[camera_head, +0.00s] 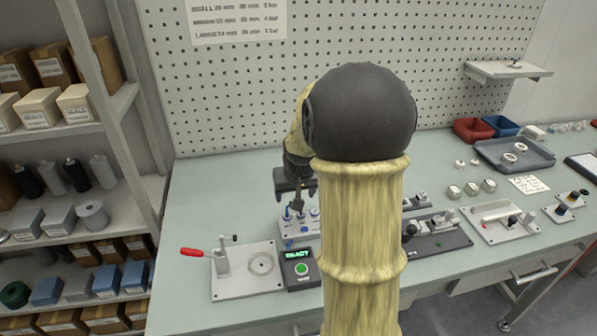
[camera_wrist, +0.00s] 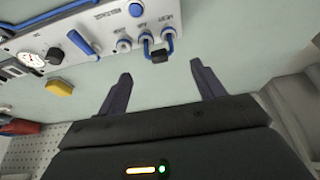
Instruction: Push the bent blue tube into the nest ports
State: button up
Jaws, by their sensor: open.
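A light grey panel block (camera_head: 299,229) stands on the bench, partly hidden behind my arm. In the wrist view this panel (camera_wrist: 105,44) carries a row of ports and a label that seems to read NEST. A bent blue tube (camera_wrist: 171,43) loops at the ports by that label, with a small black piece (camera_wrist: 160,56) at its bend. I cannot tell how deep its ends sit. My gripper (camera_head: 295,191) is above the panel block. In the wrist view my gripper (camera_wrist: 161,69) is open, its fingers apart with nothing held between them, near the black piece.
A straight blue piece (camera_wrist: 82,42), a round gauge (camera_wrist: 31,60) and a yellow block (camera_wrist: 59,88) show in the wrist view. A red-handled clamp fixture (camera_head: 245,271) and a green-lit display box (camera_head: 299,268) stand in front. Other fixtures (camera_head: 436,238) lie right of my arm.

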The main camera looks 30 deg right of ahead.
jog(key=v, duration=1.1)
jog(key=shift+r, duration=0.25)
jog(key=shift+s, duration=0.1)
jog(key=s+a+f+n+g+y+p, duration=0.1)
jog(key=s+a+f+n+p, duration=0.2)
jog(key=s+a+p, duration=0.6)
jog(key=s+a+f, duration=0.2)
jog(key=s+a, duration=0.1)
jog(key=a, duration=0.1)
jog(key=shift+s+a+g, duration=0.2)
jog(key=shift+a+g, duration=0.1)
jog(key=shift+g, duration=0.1)
jog(key=shift+w, duration=0.1)
jog(key=shift+r, duration=0.1)
